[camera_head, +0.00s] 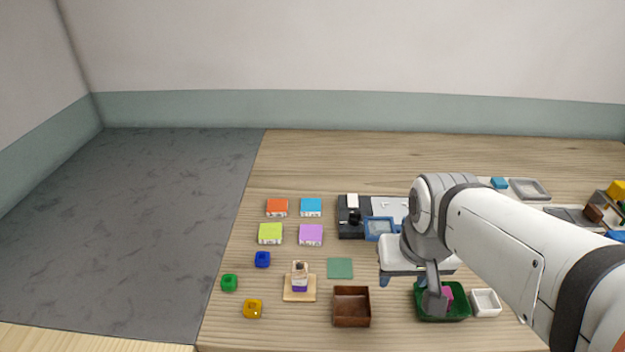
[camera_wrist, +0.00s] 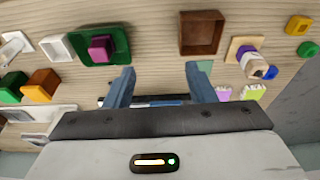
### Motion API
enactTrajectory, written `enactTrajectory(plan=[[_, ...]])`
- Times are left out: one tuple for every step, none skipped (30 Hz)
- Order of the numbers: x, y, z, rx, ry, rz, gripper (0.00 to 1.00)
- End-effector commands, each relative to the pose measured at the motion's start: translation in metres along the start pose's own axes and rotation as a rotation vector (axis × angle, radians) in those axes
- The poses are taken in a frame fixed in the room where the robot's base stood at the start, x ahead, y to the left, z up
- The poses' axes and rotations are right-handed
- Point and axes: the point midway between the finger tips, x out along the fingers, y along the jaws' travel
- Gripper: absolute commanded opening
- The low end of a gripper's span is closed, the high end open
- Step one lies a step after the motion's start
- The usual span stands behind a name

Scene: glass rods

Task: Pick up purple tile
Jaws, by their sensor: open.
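The purple tile (camera_head: 311,235) lies flat on the wooden table, right of the lime tile (camera_head: 270,233) and in front of the blue tile (camera_head: 311,207). Its white front edge carries small marks. In the wrist view the purple tile (camera_wrist: 224,93) shows only in part beside the right finger, with my gripper body hiding the rest. My gripper (camera_wrist: 160,70) is open, with bare table between its blue fingers. In the head view it hangs above the table, right of the purple tile and apart from it.
An orange tile (camera_head: 277,207) lies behind the lime one. A green square (camera_head: 340,268), a brown box (camera_head: 351,318) and a wooden stand (camera_head: 300,296) with a bottle are in front. A dark device (camera_head: 351,230) stands close right of the purple tile. A green tray (camera_head: 427,312) holds a magenta block.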

Motion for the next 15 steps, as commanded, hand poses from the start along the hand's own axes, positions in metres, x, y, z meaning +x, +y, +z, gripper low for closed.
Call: enactTrajectory(plan=[[0.007, -0.003, -0.011, -0.006, 0.002, 0.003, 0.54], [0.010, -0.005, -0.020, -0.011, 0.007, 0.006, 0.57], [0.016, -0.010, -0.033, -0.009, 0.013, 0.011, 0.60], [0.021, -0.015, -0.044, -0.006, 0.019, 0.014, 0.63], [0.026, -0.021, -0.056, -0.003, 0.027, 0.019, 0.65], [0.034, -0.030, -0.073, 0.001, 0.037, 0.023, 0.68], [0.040, -0.039, -0.086, 0.003, 0.047, 0.026, 0.71], [0.047, -0.048, -0.098, 0.008, 0.056, 0.028, 0.73], [0.056, -0.060, -0.114, 0.011, 0.070, 0.029, 0.76], [0.062, -0.070, -0.124, 0.014, 0.079, 0.030, 0.78], [0.069, -0.080, -0.135, 0.017, 0.090, 0.029, 0.78], [0.078, -0.094, -0.147, 0.021, 0.102, 0.028, 0.78], [0.084, -0.104, -0.155, 0.023, 0.112, 0.026, 0.78], [0.090, -0.113, -0.163, 0.026, 0.120, 0.023, 0.78], [0.097, -0.125, -0.171, 0.028, 0.130, 0.021, 0.78]])
